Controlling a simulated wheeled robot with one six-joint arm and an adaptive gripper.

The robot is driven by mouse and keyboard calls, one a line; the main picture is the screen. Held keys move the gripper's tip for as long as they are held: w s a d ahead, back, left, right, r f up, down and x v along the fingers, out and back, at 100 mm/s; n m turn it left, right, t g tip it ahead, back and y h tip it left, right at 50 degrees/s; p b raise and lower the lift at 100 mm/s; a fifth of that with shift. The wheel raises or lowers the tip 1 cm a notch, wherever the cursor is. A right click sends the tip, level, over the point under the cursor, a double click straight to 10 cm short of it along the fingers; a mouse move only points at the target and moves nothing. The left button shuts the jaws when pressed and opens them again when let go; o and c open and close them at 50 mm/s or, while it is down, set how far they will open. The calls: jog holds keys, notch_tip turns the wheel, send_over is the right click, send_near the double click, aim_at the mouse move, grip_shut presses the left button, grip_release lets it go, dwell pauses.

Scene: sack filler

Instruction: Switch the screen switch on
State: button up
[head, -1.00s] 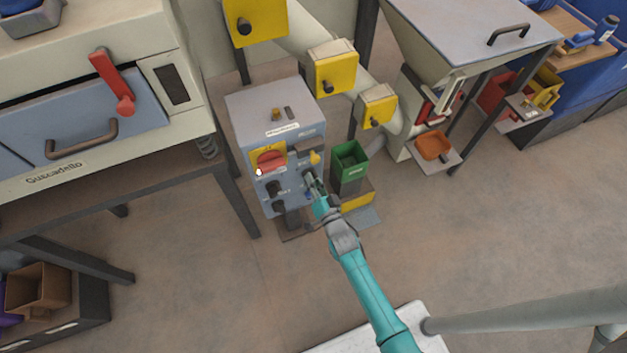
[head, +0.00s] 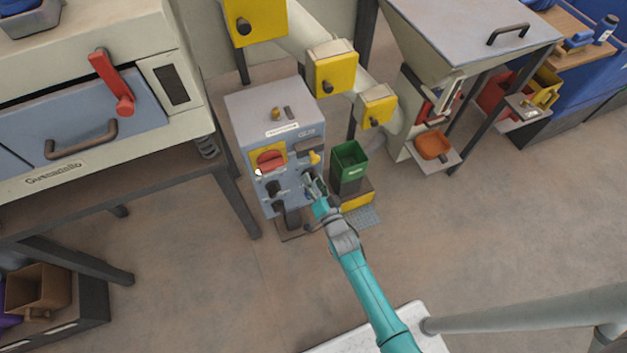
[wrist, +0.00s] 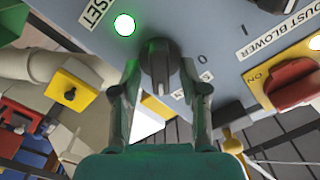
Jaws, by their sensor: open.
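A black rotary knob (wrist: 158,65) sits on the blue-grey front of the control box (wrist: 205,30), with "0" and "I" marks beside it. My gripper (wrist: 157,75) is open, with one finger on each side of this knob. I cannot tell whether the fingers touch it. The label by the knob is mostly hidden by a finger, so I cannot read that it is the screen switch. In the head view my gripper (head: 313,184) is at the lower right of the box front (head: 265,135) and hides the knob.
A lit green lamp (wrist: 124,25) is beside the knob. A red switch on a yellow plate (head: 269,160) and another black knob (head: 273,188) are on the same front. A green bin (head: 349,160) stands close on the right. Open floor lies in front.

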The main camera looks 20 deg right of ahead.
jog(key=s, duration=1.2)
jog(key=shift+w+f, duration=0.1)
dwell(2.1)
